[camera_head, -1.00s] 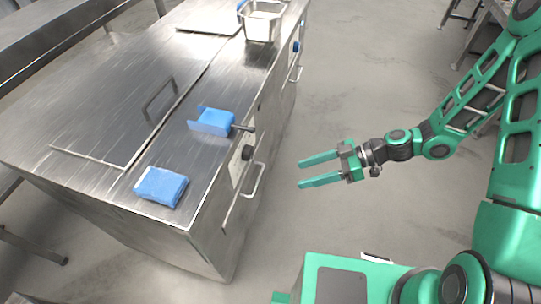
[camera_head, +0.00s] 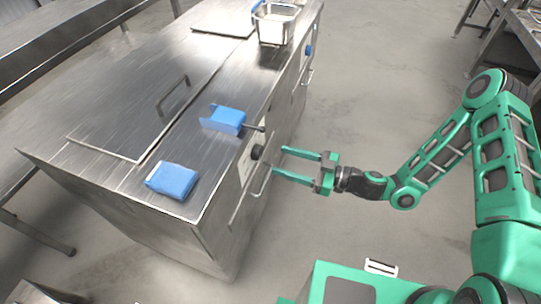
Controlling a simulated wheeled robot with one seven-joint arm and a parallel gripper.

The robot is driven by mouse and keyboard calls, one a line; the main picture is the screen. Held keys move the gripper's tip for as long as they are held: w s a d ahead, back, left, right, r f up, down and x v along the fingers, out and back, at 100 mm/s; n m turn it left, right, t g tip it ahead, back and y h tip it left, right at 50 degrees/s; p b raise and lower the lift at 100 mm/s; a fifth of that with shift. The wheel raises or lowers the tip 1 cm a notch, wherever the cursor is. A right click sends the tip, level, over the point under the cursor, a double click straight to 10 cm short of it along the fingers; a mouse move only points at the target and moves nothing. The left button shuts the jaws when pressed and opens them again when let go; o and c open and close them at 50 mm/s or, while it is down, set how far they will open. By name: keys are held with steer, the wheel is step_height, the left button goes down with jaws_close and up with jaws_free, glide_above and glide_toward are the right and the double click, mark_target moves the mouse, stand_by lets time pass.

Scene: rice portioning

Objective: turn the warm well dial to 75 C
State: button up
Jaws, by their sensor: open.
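A black dial (camera_head: 257,152) sits on a pale panel (camera_head: 244,165) on the side of the steel counter (camera_head: 205,215). Its setting and markings are too small to read. My green gripper (camera_head: 280,160) is open and empty, with its two fingers pointing left at the dial. The fingertips appear a short way to the right of the dial, not around it. A second, blue dial (camera_head: 308,50) is farther along the same side of the counter. I cannot tell from any label which dial belongs to the warm well.
A bar handle (camera_head: 262,180) sticks out beside the black dial, close to the lower finger. A blue scoop (camera_head: 226,119) lies on the counter edge with its dark handle overhanging above the dial. A blue block (camera_head: 172,180) and a steel pan (camera_head: 275,24) stand on top.

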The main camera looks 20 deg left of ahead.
mark_target(261, 154)
steer(key=a, duration=0.7)
steer(key=shift+w, duration=0.3)
